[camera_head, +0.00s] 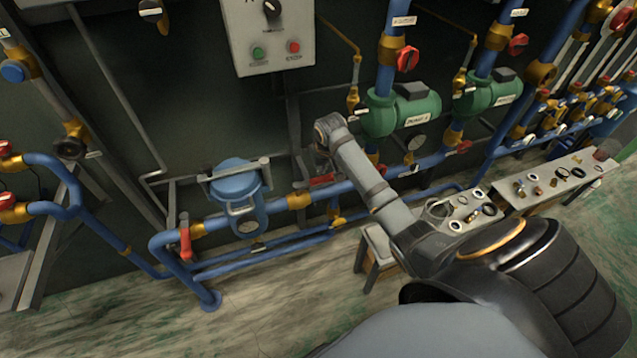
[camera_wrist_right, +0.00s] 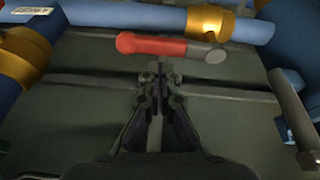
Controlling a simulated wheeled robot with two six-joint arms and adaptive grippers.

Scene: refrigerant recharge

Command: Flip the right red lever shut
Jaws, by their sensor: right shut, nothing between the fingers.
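A red lever (camera_wrist_right: 150,46) lies crosswise near the top of the right wrist view, with a grey rounded end on its right. It runs roughly along the blue pipe above it. My right gripper (camera_wrist_right: 158,80) is shut and empty, its fingertips just below the lever in that view; I cannot tell whether they touch. In the head view a red lever (camera_head: 322,181) shows partly behind my right arm's end, right of the blue canister. Another red lever (camera_head: 186,243) hangs down at the left pipe bend. My left gripper is not in view.
The blue canister (camera_head: 238,190) stands left of my right wrist. Green pumps (camera_head: 400,112) and blue pipes lie behind and to the right. A bench (camera_head: 540,183) with loose fittings stands at the right. The floor in front is open.

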